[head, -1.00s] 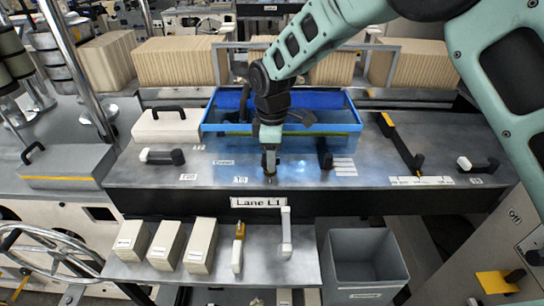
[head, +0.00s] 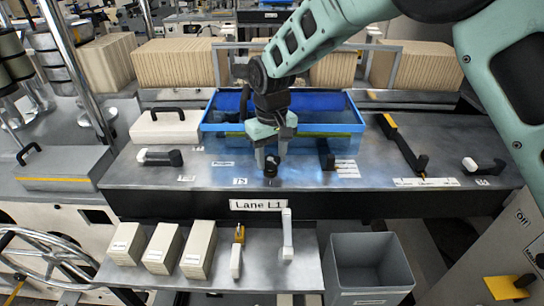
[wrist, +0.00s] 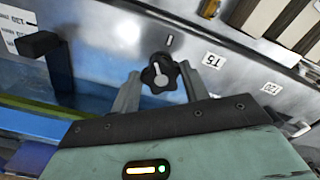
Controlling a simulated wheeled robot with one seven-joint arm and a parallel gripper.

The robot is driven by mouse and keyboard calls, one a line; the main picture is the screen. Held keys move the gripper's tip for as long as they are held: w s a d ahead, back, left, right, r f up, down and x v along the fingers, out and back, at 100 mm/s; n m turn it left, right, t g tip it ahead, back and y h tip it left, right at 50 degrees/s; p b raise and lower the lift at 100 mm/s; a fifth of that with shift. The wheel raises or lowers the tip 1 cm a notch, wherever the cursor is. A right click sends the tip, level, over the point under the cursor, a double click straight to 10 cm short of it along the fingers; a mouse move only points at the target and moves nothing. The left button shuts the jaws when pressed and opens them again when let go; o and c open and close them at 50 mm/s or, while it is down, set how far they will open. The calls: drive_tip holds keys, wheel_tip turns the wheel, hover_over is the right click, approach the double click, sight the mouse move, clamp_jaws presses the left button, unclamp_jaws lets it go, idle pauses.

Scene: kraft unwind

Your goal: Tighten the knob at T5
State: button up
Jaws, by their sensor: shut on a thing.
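The T5 knob (wrist: 160,72) is a black lobed knob with a pale pointer line, on the grey metal deck. Its T5 label (wrist: 212,60) lies to its right in the wrist view. In the head view the knob (head: 271,169) stands near the deck's front edge, right of a small label (head: 240,181). My gripper (wrist: 160,82) comes down from above with one finger on each side of the knob, shut on it. In the head view my gripper (head: 270,158) partly covers the knob.
A blue tray (head: 352,127) stands behind my gripper. A black upright handle (head: 326,157) is close on the right, and a black-and-white lever (head: 160,157) lies left. The Lane L1 sign (head: 257,204) is on the front edge, above a shelf with boxes.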

sight(270, 160)
drive_tip(key=m, duration=0.6)
drive_tip(key=shift+w+a+r+m, duration=0.1)
drive_tip(key=shift+a+r+m, duration=0.1)
drive_tip(key=shift+r+m, duration=0.1)
idle(0.5)
drive_tip(key=o, duration=1)
drive_tip(key=shift+f, duration=0.15)
wheel_tip(270, 160, up, 17)
drive_tip(key=b, duration=0.3)
drive_tip(key=shift+r+b, duration=0.2)
drive_tip(key=shift+b, duration=0.2)
